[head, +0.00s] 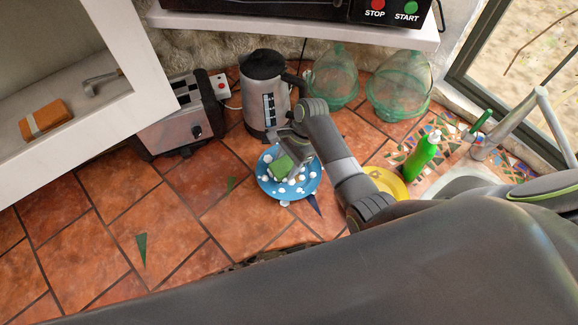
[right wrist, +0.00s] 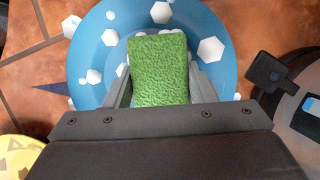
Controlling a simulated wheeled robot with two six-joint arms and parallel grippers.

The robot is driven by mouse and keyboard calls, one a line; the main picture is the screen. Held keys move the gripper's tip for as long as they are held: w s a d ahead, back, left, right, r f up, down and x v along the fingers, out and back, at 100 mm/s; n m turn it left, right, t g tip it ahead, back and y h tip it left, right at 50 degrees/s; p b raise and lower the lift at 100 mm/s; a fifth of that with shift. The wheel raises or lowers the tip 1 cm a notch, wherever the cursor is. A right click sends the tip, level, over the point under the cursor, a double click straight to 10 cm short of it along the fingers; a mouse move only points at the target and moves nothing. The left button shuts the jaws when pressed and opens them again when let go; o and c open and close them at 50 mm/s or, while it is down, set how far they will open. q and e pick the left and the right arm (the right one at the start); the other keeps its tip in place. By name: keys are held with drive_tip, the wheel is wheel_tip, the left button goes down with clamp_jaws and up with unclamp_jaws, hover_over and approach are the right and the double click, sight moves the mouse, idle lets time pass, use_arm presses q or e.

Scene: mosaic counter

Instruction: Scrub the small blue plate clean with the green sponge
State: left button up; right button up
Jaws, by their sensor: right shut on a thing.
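The small blue plate (head: 267,187) lies on the tiled counter in front of the kettle, with white foam-like bits scattered on it. It also shows in the right wrist view (right wrist: 85,55). The green sponge (head: 280,166) is over the middle of the plate; it fills the centre of the right wrist view (right wrist: 160,70). My right gripper (head: 292,163) is shut on the sponge, its fingers on either side. I cannot tell whether the sponge touches the plate. My left gripper is not in view.
A kettle (head: 265,95) stands just behind the plate, a toaster (head: 180,115) to its left. A yellow plate (head: 388,183) is partly hidden behind my right arm. A green bottle (head: 423,157) stands by the sink (head: 470,180). Counter left of the plate is mostly clear.

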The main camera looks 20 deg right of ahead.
drive_tip(key=shift+s, duration=0.15)
drive_tip(key=shift+s+d+f, duration=0.1)
drive_tip(key=shift+s+d, duration=0.15)
drive_tip(key=shift+s, duration=0.55)
drive_tip(key=shift+s+d+f, duration=0.1)
drive_tip(key=shift+s+d, duration=0.15)
drive_tip(key=shift+s, duration=0.55)
drive_tip(key=shift+w+a+r, duration=0.1)
drive_tip(key=shift+w+a, duration=0.15)
drive_tip(key=shift+w, duration=0.6)
drive_tip(key=shift+w+a+r, duration=0.1)
drive_tip(key=shift+w+a, duration=0.15)
drive_tip(key=shift+w, duration=0.6)
drive_tip(key=shift+s+d+f, duration=0.15)
drive_tip(key=shift+s, duration=0.35)
drive_tip(key=shift+w+a, duration=0.25)
drive_tip(key=shift+w, duration=0.65)
drive_tip(key=shift+w+a, duration=0.25)
drive_tip(key=shift+w, duration=0.6)
